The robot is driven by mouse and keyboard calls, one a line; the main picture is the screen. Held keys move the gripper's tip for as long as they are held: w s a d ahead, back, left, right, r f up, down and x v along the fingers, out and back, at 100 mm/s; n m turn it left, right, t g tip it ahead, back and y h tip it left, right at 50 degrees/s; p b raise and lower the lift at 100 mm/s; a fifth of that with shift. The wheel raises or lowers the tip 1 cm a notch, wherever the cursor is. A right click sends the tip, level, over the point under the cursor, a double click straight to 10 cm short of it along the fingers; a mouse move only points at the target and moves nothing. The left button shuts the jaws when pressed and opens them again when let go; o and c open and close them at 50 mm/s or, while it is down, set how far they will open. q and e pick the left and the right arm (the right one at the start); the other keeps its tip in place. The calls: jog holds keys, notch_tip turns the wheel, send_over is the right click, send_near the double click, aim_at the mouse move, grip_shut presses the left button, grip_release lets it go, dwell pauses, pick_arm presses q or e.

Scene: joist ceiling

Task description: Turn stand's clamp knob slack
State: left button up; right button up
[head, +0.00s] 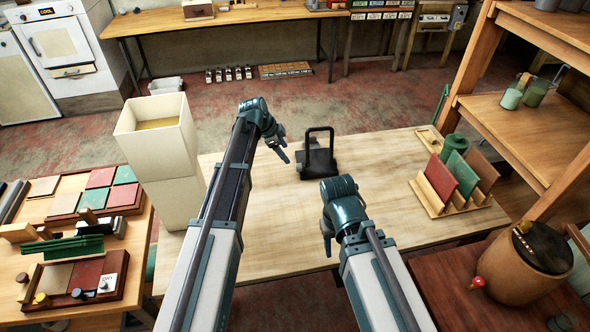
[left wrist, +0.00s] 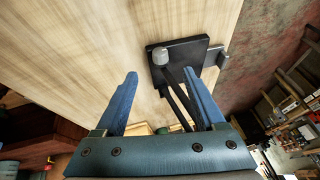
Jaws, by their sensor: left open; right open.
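The black stand (head: 318,160) with an upright loop frame is on the pale wooden table, near its far edge. In the left wrist view its dark base (left wrist: 184,50) carries a light grey round knob (left wrist: 160,56) at one corner. A grey bracket (left wrist: 221,59) sits at the table edge beside the base. My left gripper (head: 284,153) is left of the stand. In its wrist view the blue fingers (left wrist: 161,79) are apart and empty, with the knob beyond the gap between them. My right gripper (head: 327,238) is over the table in front of the stand, empty; its finger gap is hard to see.
A white bin (head: 168,165) stands left of my left arm. A rack with coloured panels (head: 457,203) and a green cylinder (head: 455,145) are on the table's right. Wooden shelving (head: 520,120) rises at right. The table between stand and rack is clear.

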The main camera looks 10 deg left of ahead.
pick_arm(q)
jog(key=b, duration=0.9)
send_over(295, 177)
notch_tip(295, 177, down, 10)
jog(key=shift+f, duration=0.1)
jog(key=shift+c, duration=0.4)
grip_shut()
